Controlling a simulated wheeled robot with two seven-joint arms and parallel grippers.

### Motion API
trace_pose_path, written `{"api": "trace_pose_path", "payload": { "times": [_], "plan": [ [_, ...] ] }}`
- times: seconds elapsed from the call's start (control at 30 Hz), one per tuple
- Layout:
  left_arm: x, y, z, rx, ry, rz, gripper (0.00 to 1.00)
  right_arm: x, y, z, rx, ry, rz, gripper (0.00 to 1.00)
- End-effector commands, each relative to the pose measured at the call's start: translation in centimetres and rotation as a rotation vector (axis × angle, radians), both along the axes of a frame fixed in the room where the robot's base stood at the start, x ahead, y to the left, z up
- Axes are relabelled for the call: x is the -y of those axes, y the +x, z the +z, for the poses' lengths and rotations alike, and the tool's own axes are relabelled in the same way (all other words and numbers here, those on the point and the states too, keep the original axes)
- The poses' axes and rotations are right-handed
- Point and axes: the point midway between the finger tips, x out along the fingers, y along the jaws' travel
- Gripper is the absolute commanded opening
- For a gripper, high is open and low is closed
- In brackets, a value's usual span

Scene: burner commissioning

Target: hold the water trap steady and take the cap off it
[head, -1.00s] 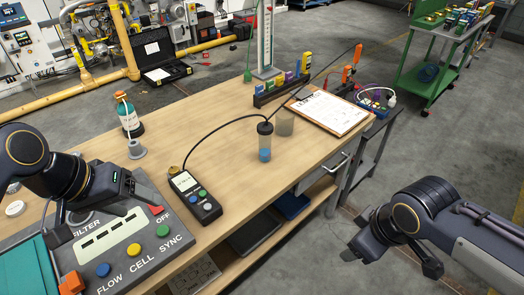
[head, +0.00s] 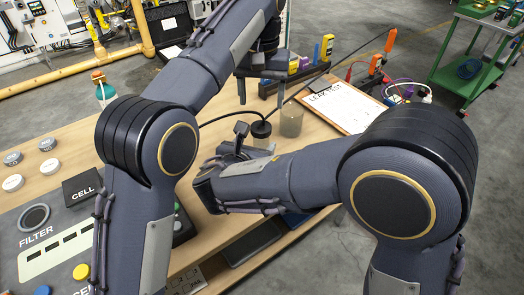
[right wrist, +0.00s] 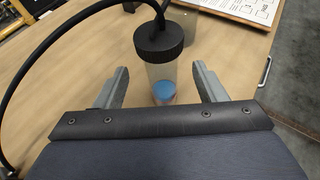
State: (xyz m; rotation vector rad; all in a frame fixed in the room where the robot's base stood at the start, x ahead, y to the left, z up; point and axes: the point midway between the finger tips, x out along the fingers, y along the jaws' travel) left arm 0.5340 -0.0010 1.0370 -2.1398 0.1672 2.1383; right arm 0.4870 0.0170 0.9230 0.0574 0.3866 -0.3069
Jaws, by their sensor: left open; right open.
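The water trap is a clear upright cylinder with a ribbed black cap (right wrist: 158,40) and blue at its bottom (right wrist: 163,92). A black hose runs into the cap. In the head view the cap (head: 261,129) shows, but most of the body is hidden behind my right arm. My right gripper (right wrist: 160,72) is open, one finger on each side of the trap's body, with visible gaps. My left gripper (head: 261,92) is open and empty, fingers pointing down, above and behind the cap in the head view.
A cloudy cup (head: 291,122) stands close behind the trap. A clipboard (head: 340,108) lies to its right.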

Motion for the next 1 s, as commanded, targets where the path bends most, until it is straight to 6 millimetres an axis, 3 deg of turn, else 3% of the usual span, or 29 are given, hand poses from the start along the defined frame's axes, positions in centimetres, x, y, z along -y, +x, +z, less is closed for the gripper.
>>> {"api": "trace_pose_path", "payload": {
  "times": [0.3, 0.7, 1.0],
  "plan": [
    [-0.1, 0.0, 0.0, 0.0, -0.001, 0.0, 0.66, 1.4, 4.0, -1.8, -0.002, 0.002, -0.004, 0.64],
    [-0.1, 0.0, 0.0, 0.0, -0.001, 0.0, 0.66, 1.7, 4.8, -2.1, -0.002, 0.004, -0.003, 0.64],
    [-0.1, 0.0, 0.0, 0.0, -0.001, 0.0, 0.66, 1.7, 4.8, -2.1, -0.002, 0.004, -0.003, 0.28]
  ]
}}
